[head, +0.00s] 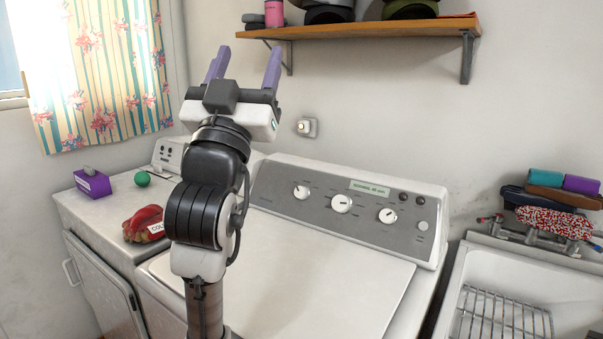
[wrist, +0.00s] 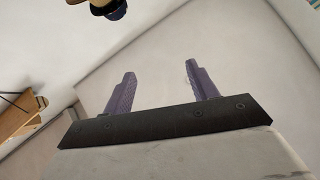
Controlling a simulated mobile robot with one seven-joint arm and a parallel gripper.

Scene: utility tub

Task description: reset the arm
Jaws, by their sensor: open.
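My gripper (head: 243,66) is raised at the end of my upright arm, in front of the wall in the head view. Its two purple fingers are spread apart and point upward, with nothing between them. The wrist view also shows the gripper (wrist: 162,88) open and empty against the pale wall and ceiling. It touches nothing that I can see.
A wooden shelf (head: 365,30) is on the wall to the right. Below are a washing machine (head: 330,270), a white cabinet (head: 85,215) with a purple box (head: 92,184), green ball (head: 142,179) and red bag (head: 142,223), and a sink (head: 530,275). A curtain (head: 110,70) hangs left.

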